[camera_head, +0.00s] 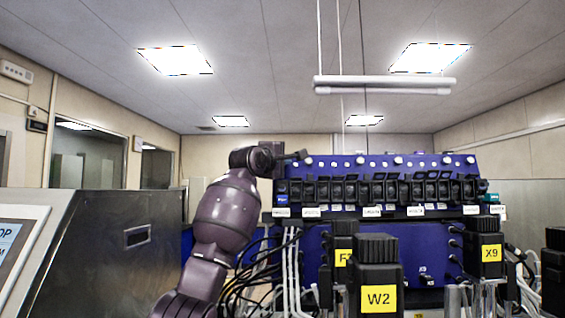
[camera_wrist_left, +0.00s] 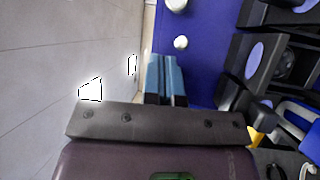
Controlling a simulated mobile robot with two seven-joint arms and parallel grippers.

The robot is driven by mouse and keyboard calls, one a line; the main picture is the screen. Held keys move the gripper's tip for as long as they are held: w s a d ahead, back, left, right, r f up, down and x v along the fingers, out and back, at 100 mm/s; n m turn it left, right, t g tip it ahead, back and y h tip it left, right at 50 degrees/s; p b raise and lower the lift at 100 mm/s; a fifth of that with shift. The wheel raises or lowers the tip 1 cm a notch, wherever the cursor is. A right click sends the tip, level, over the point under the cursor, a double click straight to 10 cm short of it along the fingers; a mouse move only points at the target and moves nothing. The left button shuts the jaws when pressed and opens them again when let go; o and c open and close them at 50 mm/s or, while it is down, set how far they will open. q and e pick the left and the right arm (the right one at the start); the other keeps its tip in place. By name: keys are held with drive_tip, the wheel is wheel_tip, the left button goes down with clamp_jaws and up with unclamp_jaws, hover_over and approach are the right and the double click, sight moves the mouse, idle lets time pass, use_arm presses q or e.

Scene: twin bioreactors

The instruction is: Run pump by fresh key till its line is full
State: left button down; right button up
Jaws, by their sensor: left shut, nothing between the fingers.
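A blue pump rack (camera_head: 430,245) carries a row of black pump heads (camera_head: 380,190), with small white labels below them too small to read. White round keys (camera_head: 398,160) run along its top strip; which one is the fresh key I cannot tell. My left gripper (camera_head: 303,155) is at the left end of this strip, shut and empty. In the left wrist view its blue-grey fingers (camera_wrist_left: 166,78) are together beside the blue panel, with a white key (camera_wrist_left: 181,43) just beyond the tips; contact is not clear. Line filling is not discernible. My right gripper is out of view.
Black-capped units labelled W2 (camera_head: 378,298) and X9 (camera_head: 491,252) stand in front of the rack. Dark cables (camera_head: 255,280) and pale tubes (camera_head: 291,270) hang below its left end. A steel console (camera_head: 105,250) stands at left.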

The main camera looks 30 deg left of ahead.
use_arm(q)
drive_tip(key=shift+w, duration=0.15)
idle(0.6)
drive_tip(key=shift+s+d+r+b, duration=0.1)
drive_tip(key=shift+s+d+b, duration=0.15)
drive_tip(key=shift+s+b, duration=0.2)
drive_tip(key=shift+s+d+r+b, duration=0.1)
drive_tip(key=shift+s+d+b, duration=0.1)
drive_tip(key=shift+s+b, duration=0.25)
drive_tip(key=shift+s+d+r+b, duration=0.2)
drive_tip(key=shift+s+d+b, duration=0.25)
drive_tip(key=shift+s, duration=0.25)
drive_tip(key=shift+s+d+r+b, duration=0.3)
drive_tip(key=shift+s+d, duration=0.1)
drive_tip(key=shift+s, duration=0.25)
drive_tip(key=shift+s+d+r+b, duration=0.15)
drive_tip(key=shift+s+d+b, duration=0.3)
drive_tip(key=shift+s, duration=0.25)
drive_tip(key=shift+w+a, duration=0.1)
drive_tip(key=shift+w+a+f+p, duration=0.25)
drive_tip(key=shift+w+a+p, duration=0.15)
drive_tip(key=shift+w+p, duration=0.2)
drive_tip(key=shift+w+a+f+p, duration=0.2)
drive_tip(key=shift+w+a+p, duration=0.2)
drive_tip(key=shift+w, duration=0.25)
drive_tip(key=shift+w+a+p, duration=0.3)
drive_tip(key=shift+w+p, duration=0.25)
